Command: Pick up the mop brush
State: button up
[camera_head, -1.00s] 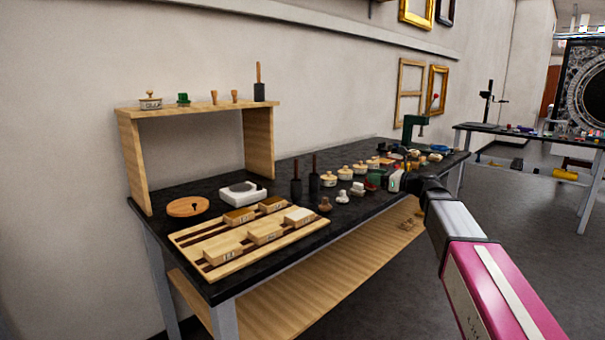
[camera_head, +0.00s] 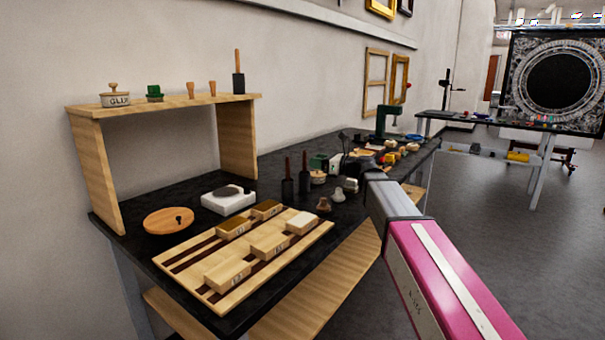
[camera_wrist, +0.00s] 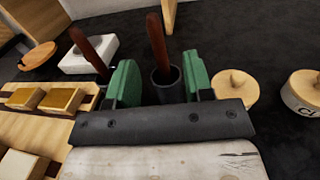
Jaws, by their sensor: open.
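Two dark upright holders or brush heads with brown handles stand on the black bench, the left one (camera_head: 288,187) and the right one (camera_head: 304,181). I cannot tell for sure which is the mop brush. In the wrist view, the right brown handle (camera_wrist: 157,45) rises from a dark round cup-like base (camera_wrist: 166,88) between my green fingers. The left handle (camera_wrist: 89,48) leans across the view outside the left finger. My gripper (camera_wrist: 161,80) is open and empty. In the head view my gripper (camera_head: 326,163) is just right of the pair, partly hidden by my arm.
A striped wooden board (camera_head: 196,268) with several wooden blocks lies at the front. A round wooden lid (camera_head: 168,221) and a white block (camera_head: 228,202) stand behind it. Lidded jars, including one (camera_wrist: 303,94), crowd the right. A wooden shelf (camera_head: 150,105) stands at the back left.

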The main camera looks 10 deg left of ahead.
jog(key=x, duration=0.7)
jog(key=shift+a, duration=0.25)
jog(key=shift+r, duration=0.15)
jog(key=shift+c, duration=0.3)
grip_shut()
